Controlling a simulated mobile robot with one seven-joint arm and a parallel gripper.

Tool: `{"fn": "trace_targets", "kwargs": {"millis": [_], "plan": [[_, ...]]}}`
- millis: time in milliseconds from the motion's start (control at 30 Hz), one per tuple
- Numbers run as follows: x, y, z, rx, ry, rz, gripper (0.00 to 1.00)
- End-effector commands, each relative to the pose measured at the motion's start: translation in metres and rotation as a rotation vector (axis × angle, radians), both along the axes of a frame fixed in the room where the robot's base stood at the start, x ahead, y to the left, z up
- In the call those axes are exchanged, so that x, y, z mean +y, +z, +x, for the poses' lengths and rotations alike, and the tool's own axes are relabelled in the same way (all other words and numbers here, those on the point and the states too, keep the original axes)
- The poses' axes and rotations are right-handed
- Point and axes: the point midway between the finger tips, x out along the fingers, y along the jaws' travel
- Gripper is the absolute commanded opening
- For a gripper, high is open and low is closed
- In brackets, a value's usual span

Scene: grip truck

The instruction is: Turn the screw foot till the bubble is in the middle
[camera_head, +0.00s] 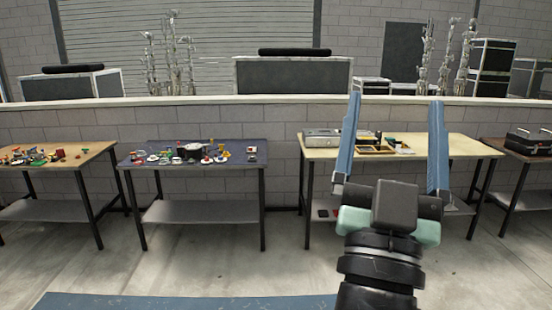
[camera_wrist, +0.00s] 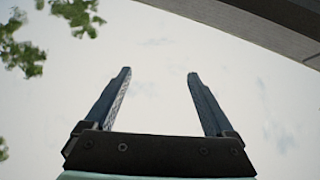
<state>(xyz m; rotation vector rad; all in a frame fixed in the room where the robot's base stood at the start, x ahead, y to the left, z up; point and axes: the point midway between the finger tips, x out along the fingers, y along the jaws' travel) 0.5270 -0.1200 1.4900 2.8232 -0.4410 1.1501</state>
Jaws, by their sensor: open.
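My gripper (camera_head: 395,97) is raised in the head view, with its two blue fingers wide apart and nothing between them. In the wrist view, my gripper (camera_wrist: 160,73) points up at pale sky, open and empty. I cannot make out a screw foot or a bubble level in either view; the small things on the tables are too far off to tell apart. The tables stand well beyond my gripper, and it touches nothing.
A dark-topped table (camera_head: 225,146) with many small objects stands left of centre. A wooden table (camera_head: 82,148) is at far left. A pale-topped table (camera_head: 465,146) holds a silver case (camera_head: 335,137) and is partly hidden by my gripper. A brown table (camera_head: 512,148) is at right. Concrete floor (camera_head: 200,270) lies clear.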

Motion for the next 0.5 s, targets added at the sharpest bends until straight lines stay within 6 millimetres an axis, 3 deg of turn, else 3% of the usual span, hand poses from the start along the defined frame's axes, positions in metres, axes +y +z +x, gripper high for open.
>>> {"fn": "trace_targets", "kwargs": {"millis": [33, 100, 200, 333, 500], "plan": [[0.025, 0.030, -0.017, -0.030, 0.054, 0.008, 0.89], [0.054, 0.056, -0.036, -0.039, 0.123, 0.008, 0.89], [0.088, 0.079, -0.061, -0.042, 0.208, -0.014, 0.89], [0.114, 0.092, -0.082, -0.041, 0.272, -0.047, 0.89], [0.122, 0.096, -0.088, -0.039, 0.292, -0.061, 0.89]]}}
